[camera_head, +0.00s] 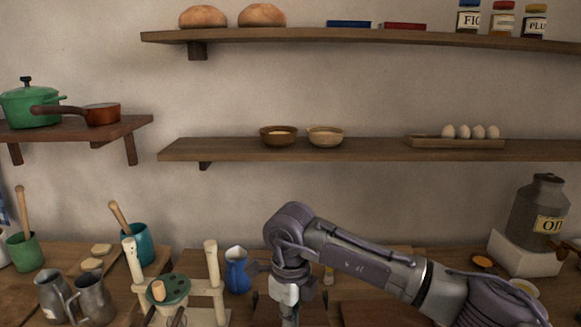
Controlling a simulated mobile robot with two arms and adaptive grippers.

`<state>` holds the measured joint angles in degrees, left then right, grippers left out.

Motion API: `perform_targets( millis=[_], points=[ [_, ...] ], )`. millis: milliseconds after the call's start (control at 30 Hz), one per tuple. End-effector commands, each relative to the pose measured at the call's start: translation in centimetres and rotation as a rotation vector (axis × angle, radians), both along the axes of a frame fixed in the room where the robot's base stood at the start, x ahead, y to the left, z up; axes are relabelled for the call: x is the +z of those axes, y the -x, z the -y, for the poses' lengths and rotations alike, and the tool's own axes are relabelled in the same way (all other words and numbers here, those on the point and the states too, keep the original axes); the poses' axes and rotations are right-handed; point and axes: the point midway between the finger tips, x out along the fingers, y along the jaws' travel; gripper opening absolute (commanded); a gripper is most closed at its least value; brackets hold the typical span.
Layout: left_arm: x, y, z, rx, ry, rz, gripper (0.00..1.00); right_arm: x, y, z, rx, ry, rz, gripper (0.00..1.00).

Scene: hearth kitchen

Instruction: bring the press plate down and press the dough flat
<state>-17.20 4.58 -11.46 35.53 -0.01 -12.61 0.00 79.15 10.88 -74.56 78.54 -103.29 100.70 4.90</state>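The press stands at the lower left of the head view, a pale wooden frame (214,268) with two upright posts. Between the posts is its round green press plate (177,284), with dark spots and a short wooden knob (158,291). Dark handle-like pieces show just below the plate, cut by the bottom edge. I cannot make out the dough. My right gripper (289,313) points down to the right of the press, apart from it, over the counter. Its fingertips are at the bottom edge, so its opening is unclear. My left gripper is out of view.
A blue jug (237,270) stands between the press and my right arm. Metal mugs (94,298) and a teal crock (139,243) are left of the press. An oil can (538,217) stands on a white block (522,256) at right. Shelves with bowls and eggs hang behind.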

Motion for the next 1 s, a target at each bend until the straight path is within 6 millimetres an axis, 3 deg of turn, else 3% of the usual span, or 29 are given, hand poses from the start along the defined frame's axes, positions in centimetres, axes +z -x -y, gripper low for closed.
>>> perform_targets(
  millis=[1000],
  points=[
    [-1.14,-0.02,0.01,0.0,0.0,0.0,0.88,-1.22,0.16,0.08,-0.002,0.001,0.0,0.0]
  ],
)
